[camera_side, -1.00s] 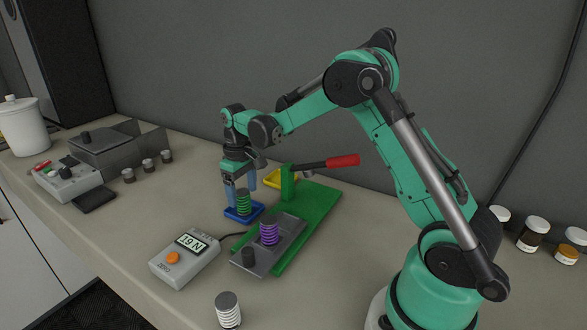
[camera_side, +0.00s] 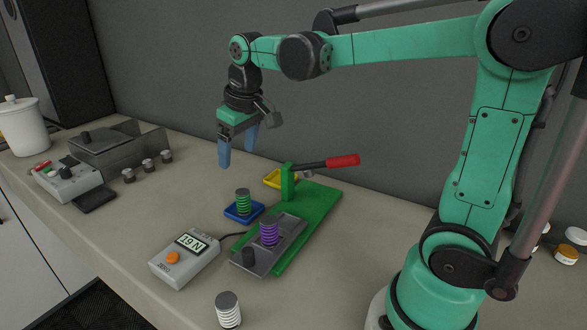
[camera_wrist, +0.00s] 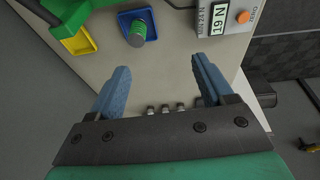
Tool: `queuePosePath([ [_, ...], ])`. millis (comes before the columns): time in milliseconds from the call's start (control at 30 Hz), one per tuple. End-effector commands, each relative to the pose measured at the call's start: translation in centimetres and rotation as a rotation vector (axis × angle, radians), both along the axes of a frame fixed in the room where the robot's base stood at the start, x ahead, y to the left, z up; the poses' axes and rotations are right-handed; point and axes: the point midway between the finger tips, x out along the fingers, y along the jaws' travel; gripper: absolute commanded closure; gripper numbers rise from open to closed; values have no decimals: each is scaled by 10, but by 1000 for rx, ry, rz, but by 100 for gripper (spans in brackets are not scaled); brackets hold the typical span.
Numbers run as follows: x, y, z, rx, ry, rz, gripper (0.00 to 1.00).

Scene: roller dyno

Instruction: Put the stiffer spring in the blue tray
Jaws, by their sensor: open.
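A green spring (camera_side: 243,201) stands upright in the blue tray (camera_side: 231,216); both also show in the wrist view, the spring (camera_wrist: 138,32) inside the tray (camera_wrist: 123,20). A purple spring (camera_side: 269,232) stands on the grey plate of the green lever press (camera_side: 313,216). A white spring (camera_side: 228,312) stands on the table at the front. My gripper (camera_side: 238,160) is open and empty, raised in the air above and behind the blue tray, apart from it. In the wrist view, the space between my fingers (camera_wrist: 163,88) is empty.
A force meter (camera_side: 184,258) reading 19 N lies left of the press. An empty yellow tray (camera_side: 272,180) sits behind the press, near its red-handled lever (camera_side: 342,161). Several small weights (camera_side: 148,165) and a grey box stand at the back left.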

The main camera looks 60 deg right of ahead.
Motion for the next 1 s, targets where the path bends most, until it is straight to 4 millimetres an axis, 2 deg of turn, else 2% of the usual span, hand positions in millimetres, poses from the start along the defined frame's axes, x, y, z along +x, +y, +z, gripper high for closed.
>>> queuePosePath([
  [33, -15, 10, 0, -1, -47, 6, 26],
  [200, -54, 35, -12, 8, -208, 9, 26],
  [400, -80, 50, -32, 30, -332, 13, 26],
  [567, -86, 53, -39, 38, -366, 11, 26],
  [1000, -86, 53, -39, 37, -366, 11, 26],
])
